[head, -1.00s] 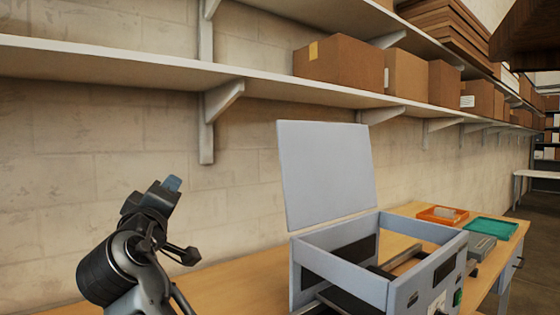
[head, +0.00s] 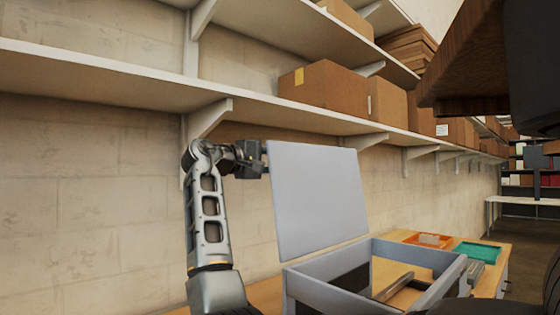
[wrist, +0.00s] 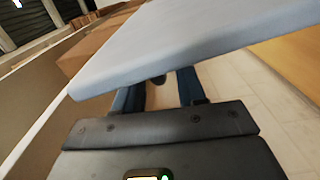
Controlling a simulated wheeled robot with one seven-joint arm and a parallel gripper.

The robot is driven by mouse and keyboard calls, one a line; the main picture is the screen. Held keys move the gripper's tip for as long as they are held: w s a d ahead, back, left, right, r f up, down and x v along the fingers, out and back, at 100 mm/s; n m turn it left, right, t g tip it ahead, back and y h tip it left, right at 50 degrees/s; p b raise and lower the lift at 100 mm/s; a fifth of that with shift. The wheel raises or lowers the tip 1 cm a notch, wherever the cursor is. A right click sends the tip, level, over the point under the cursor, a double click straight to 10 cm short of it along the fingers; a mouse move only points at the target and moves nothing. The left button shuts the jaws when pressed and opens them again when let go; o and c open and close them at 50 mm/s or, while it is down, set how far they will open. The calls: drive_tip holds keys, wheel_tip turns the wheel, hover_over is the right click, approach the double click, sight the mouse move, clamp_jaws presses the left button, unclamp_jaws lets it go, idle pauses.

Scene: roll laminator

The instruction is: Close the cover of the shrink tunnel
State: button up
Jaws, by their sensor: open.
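The shrink tunnel is a grey open-topped box (head: 400,297) on the wooden table, and its flat grey cover (head: 318,200) stands raised, tilted slightly back. My gripper (head: 262,160) is at the cover's upper left edge in the head view. In the wrist view the cover (wrist: 190,45) spans the picture just in front of my gripper (wrist: 160,88). Its fingers are open and partly hidden behind the cover. I cannot tell whether they touch it.
An orange tray (head: 428,239) and a teal tray (head: 476,252) lie on the table beyond the tunnel. A wall shelf (head: 120,85) with cardboard boxes (head: 325,88) runs above the cover.

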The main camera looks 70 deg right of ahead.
drive_tip(key=shift+x, duration=1.7)
drive_tip(key=c, duration=0.7)
drive_tip(key=shift+f, duration=0.1)
clamp_jaws()
drive_tip(key=shift+f, duration=0.1)
